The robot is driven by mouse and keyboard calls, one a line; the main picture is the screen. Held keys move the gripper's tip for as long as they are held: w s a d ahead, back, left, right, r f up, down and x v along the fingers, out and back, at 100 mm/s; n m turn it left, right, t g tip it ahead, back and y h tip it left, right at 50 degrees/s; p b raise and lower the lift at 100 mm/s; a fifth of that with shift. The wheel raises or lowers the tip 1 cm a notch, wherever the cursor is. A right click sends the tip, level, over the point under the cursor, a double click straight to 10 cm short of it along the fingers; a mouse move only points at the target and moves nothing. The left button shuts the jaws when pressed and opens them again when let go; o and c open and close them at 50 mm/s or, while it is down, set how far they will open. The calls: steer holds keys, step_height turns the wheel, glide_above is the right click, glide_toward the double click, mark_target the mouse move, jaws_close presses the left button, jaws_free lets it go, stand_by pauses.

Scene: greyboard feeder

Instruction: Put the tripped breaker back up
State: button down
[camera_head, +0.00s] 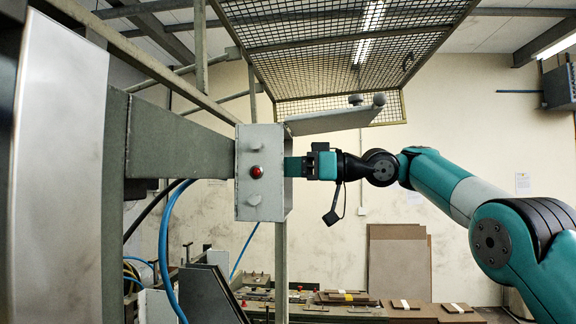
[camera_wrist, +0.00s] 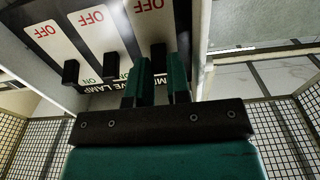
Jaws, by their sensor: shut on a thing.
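In the wrist view, three white switch plates marked OFF and ON sit side by side, each with a black lever. The left lever (camera_wrist: 71,72) and middle lever (camera_wrist: 111,66) sit toward their ON marks. The right lever (camera_wrist: 158,53) stands between the teal fingertips of my gripper (camera_wrist: 160,83), which is shut on it. The fingers hide part of this lever and its ON mark. In the head view, my gripper (camera_head: 296,167) reaches into the open right side of a grey box (camera_head: 247,197); the levers are hidden there.
A red button (camera_head: 257,171) is on the box's near side. An open flap (camera_head: 335,119) juts out above my gripper. A mesh guard (camera_head: 345,40) hangs overhead. Blue hoses (camera_head: 166,240) run at left. A bench with boards (camera_head: 345,298) lies below.

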steer(key=c, duration=1.4)
jaws_free()
steer(key=shift+o, duration=0.2)
steer(key=shift+f, duration=0.15)
